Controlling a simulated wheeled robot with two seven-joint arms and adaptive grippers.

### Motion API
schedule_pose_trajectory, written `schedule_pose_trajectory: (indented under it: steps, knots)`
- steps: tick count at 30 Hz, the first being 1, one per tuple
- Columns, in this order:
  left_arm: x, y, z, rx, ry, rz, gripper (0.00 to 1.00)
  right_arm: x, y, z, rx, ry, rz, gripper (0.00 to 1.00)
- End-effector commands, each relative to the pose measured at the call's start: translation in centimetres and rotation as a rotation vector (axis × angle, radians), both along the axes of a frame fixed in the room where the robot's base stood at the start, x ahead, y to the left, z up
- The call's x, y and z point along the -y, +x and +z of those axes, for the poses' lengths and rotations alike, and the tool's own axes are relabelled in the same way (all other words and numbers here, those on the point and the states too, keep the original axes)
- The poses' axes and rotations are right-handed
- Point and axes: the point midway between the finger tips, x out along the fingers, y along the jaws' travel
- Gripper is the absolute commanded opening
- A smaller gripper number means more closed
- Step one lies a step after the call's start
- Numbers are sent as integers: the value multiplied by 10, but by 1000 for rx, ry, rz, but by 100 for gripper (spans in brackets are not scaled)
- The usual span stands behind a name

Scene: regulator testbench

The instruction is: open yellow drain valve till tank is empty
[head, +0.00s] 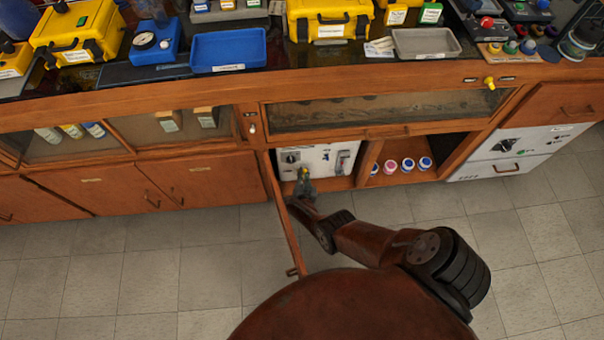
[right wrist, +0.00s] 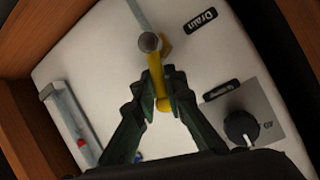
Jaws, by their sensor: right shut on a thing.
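The yellow drain valve (right wrist: 159,84) has a lever handle on a grey round pivot, on a white panel (right wrist: 115,65) inside the open cabinet. A black label reading "Drain" (right wrist: 201,30) is beside it. My right gripper (right wrist: 155,94) is shut on the lever, a finger on each side. In the head view the right gripper (head: 304,184) reaches into the cabinet and the yellow valve (head: 304,171) shows just above it. A clear gauge with a red mark (right wrist: 70,125) is on the panel; its level cannot be told. The left gripper is out of view.
A black knob (right wrist: 240,128) is on a grey plate on the panel. The open cabinet door (head: 284,220) stands left of my right arm. Several small bottles (head: 407,165) stand in the compartment to the right. The bench top above holds cases and trays.

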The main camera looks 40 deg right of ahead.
Motion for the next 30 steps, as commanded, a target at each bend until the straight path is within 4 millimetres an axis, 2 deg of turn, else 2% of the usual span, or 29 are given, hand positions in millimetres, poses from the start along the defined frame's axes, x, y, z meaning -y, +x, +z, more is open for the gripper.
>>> schedule_pose_trajectory:
  steps: [8, 9, 17, 22, 26, 30]
  knots:
    - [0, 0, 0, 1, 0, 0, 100, 3, 2, 2, 3, -5, -1, 0]
    - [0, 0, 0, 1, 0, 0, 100, 3, 2, 3, 4, -6, -2, 13]
    - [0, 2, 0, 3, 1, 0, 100, 1, 2, 2, 3, -3, 0, 29]
    - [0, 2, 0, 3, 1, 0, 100, 1, 1, 1, 2, -2, 0, 29]
    - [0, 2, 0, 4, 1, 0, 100, 1, 0, -1, -1, -1, 15, 20]
    - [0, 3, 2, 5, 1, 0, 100, -1, -8, -11, -26, 3, 107, 11]
